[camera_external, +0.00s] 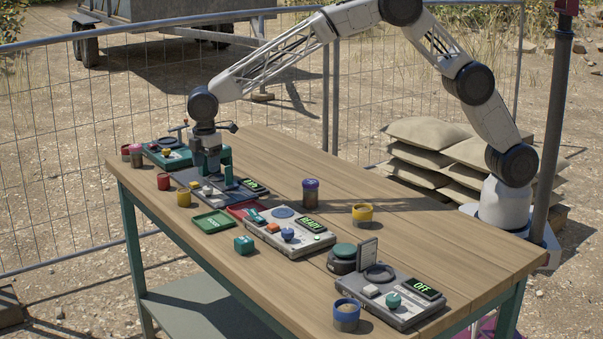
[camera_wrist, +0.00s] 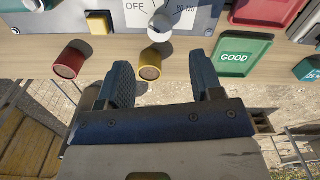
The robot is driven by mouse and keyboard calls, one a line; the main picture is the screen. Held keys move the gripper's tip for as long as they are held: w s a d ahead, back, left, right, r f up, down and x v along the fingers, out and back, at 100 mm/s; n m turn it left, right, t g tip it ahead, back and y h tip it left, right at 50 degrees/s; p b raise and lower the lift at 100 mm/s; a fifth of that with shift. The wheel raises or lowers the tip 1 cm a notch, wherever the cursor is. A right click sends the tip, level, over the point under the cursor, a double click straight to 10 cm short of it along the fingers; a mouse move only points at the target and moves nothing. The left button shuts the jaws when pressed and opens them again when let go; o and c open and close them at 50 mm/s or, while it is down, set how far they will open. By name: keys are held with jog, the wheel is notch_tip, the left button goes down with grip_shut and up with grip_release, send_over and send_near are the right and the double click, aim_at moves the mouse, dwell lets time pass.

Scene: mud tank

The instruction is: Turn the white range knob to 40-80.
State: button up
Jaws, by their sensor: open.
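The white range knob (camera_wrist: 160,29) is on a grey panel (camera_wrist: 62,18) in the wrist view, just beyond and between my fingertips. An OFF mark is left of the knob and an 80-120 mark right of it; the 40-80 mark is not readable. I cannot tell exactly which mark the knob points to. My gripper (camera_wrist: 161,66) is open, with its two dark fingers apart and nothing between them touching. In the external view my gripper (camera_external: 212,160) points down over the panel (camera_external: 229,197), near the knob (camera_external: 207,190).
A yellow cup (camera_wrist: 150,66) and a red cup (camera_wrist: 69,62) stand by the panel's near edge. A green GOOD tray (camera_wrist: 236,56) and a red tray (camera_wrist: 262,12) lie to the right. Other panels stand along the table (camera_external: 165,213), including one reading READY (camera_external: 290,235).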

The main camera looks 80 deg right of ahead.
aim_at(208, 187)
jog(key=shift+f, duration=3.65)
jog(key=c, duration=0.9)
